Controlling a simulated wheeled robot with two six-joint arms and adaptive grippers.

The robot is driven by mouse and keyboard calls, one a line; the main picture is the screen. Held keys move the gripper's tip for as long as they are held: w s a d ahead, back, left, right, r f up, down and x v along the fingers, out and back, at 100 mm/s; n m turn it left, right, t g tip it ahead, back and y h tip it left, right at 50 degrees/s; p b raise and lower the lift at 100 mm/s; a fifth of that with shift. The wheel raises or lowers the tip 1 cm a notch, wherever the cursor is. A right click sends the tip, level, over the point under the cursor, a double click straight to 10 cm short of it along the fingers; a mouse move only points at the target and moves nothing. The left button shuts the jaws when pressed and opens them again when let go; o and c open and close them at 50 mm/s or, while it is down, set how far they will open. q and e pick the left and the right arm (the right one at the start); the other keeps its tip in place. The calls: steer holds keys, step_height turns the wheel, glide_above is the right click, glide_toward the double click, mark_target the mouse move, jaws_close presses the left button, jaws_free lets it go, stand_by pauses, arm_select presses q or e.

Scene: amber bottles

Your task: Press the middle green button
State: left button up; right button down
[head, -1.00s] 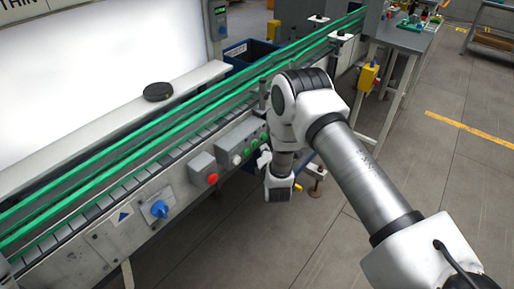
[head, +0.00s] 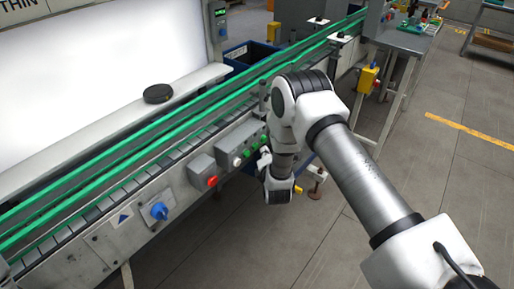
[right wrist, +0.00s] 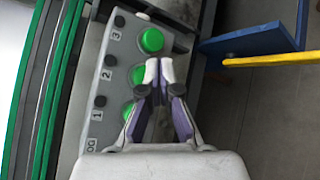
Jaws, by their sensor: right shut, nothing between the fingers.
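The grey button box (head: 243,141) is fixed to the front side of the conveyor. In the right wrist view its green buttons stand in a row: one near label 3 (right wrist: 151,40), the middle one near label 2 (right wrist: 137,76), and one near label 1 (right wrist: 127,109). My right gripper (right wrist: 160,66) is shut and empty. Its fingertips appear just right of the middle button and partly cover its edge. I cannot tell whether they touch it. In the head view the right gripper (head: 264,158) is small beside the box, partly hidden by my wrist. My left gripper is not in view.
A grey box with a red button (head: 212,181) and a blue knob (head: 159,210) lie left along the conveyor. Green rails (head: 150,138) run behind. A blue bin (head: 252,56) stands behind the conveyor. Open floor (head: 420,200) lies to the right.

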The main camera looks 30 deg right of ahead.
stand_by(0.3)
steer(key=shift+w+a, duration=0.2)
steer(key=shift+w, duration=0.2)
steer(key=shift+w+a+b, duration=0.15)
steer(key=shift+w+b, duration=0.15)
steer(key=shift+w, duration=0.1)
stand_by(0.6)
steer(key=shift+s+d+p, duration=0.35)
steer(key=shift+s+p, duration=0.05)
steer(key=shift+s, duration=0.4)
steer(key=shift+s, duration=0.1)
steer(key=s, duration=0.1)
steer(key=s+d+p, duration=0.1)
steer(key=s, duration=0.1)
steer(key=s+d+p, duration=0.1)
steer(key=shift+s, duration=0.25)
